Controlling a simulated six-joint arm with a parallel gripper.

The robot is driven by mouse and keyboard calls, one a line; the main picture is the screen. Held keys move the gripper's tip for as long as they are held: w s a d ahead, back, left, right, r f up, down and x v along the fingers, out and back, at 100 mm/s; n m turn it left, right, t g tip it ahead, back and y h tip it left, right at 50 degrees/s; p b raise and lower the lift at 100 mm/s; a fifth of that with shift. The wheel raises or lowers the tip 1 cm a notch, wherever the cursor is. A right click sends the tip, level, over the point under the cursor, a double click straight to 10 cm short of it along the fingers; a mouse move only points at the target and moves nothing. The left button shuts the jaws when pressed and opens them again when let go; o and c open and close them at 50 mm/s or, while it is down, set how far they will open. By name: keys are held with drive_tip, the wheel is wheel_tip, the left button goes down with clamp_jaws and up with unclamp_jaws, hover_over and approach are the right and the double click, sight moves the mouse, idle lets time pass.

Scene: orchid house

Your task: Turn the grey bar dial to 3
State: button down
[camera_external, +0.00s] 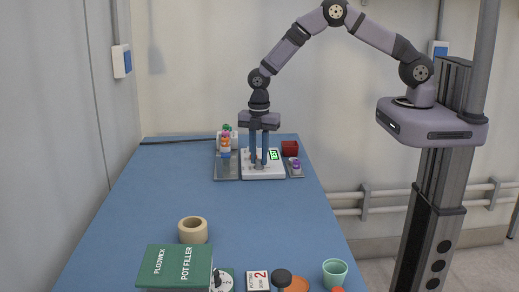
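A white panel (275,174) with a small green-lit display (274,155) lies near the far end of the blue table. My gripper (259,161) points straight down over this panel. Its two fingers stand apart, with their tips low at the panel. A small grey shape between and below the fingertips may be the grey bar dial (259,166). The fingers hide most of it, so its setting and any contact cannot be made out.
A metal tray (226,172) with stacked coloured pieces (225,143) stands left of the panel. A dark red box (289,148) and purple items (294,163) on a small tray are to its right.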

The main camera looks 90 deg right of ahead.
drive_tip(key=shift+m, duration=0.4)
drive_tip(key=m+b, duration=0.2)
drive_tip(key=m, duration=0.2)
drive_tip(key=shift+m, duration=0.3)
drive_tip(key=m+b, duration=0.1)
drive_tip(key=m, duration=0.5)
drive_tip(key=m+b, duration=0.1)
drive_tip(key=m, duration=0.5)
drive_tip(key=shift+m, duration=0.4)
drive_tip(key=m, duration=0.5)
drive_tip(key=shift+b, duration=0.4)
drive_tip(key=shift+m, duration=0.3)
drive_tip(key=c, duration=1.6)
unclamp_jaws()
drive_tip(key=shift+o, duration=0.2)
